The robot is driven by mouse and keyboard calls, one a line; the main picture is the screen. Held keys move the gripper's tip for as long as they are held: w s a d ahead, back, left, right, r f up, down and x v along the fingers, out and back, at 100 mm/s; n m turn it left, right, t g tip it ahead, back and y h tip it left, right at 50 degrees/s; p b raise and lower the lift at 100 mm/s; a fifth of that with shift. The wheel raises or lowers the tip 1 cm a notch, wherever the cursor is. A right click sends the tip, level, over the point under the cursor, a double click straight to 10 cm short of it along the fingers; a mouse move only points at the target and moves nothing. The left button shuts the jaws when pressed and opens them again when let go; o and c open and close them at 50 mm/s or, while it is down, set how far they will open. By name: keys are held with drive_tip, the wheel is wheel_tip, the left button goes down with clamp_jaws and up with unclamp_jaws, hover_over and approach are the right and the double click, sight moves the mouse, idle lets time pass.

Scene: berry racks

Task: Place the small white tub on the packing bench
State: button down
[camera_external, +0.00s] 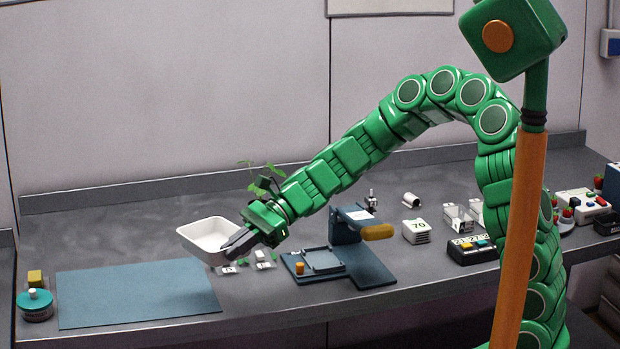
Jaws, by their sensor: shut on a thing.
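The small white tub (205,231) is an open, empty-looking, shallow rectangular container. My gripper (234,244) is shut on its right-hand front wall, with the dark fingers reaching in from the right. The tub appears level, at or just above the surface of the grey bench (130,217). I cannot tell whether its base touches the bench. The fingers hide part of the tub's right side.
Small labelled packets (229,269) lie close below my gripper. A blue press-like device (362,250) stands to the right.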

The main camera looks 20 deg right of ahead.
sight(196, 257)
drive_tip(key=shift+s+a, duration=0.1)
drive_tip(key=shift+a, duration=0.15)
drive_tip(key=w+a+f, duration=0.1)
drive_tip(key=w+a, duration=0.1)
drive_tip(key=w+a+f, duration=0.1)
drive_tip(key=a, duration=0.1)
drive_tip(key=w+a+f, duration=0.2)
drive_tip(key=a, duration=0.1)
drive_tip(key=shift+w+f, duration=0.1)
drive_tip(key=shift+w, duration=0.25)
drive_tip(key=f, duration=0.1)
drive_tip(key=w+a+f, duration=0.2)
drive_tip(key=f, duration=0.1)
drive_tip(key=shift+a, duration=0.2)
drive_tip(key=shift+w+a+f, duration=0.5)
drive_tip(key=shift+a+f, duration=0.05)
drive_tip(key=shift+f, duration=1.85)
drive_tip(key=shift+f, duration=0.1)
drive_tip(key=c, duration=1.3)
unclamp_jaws()
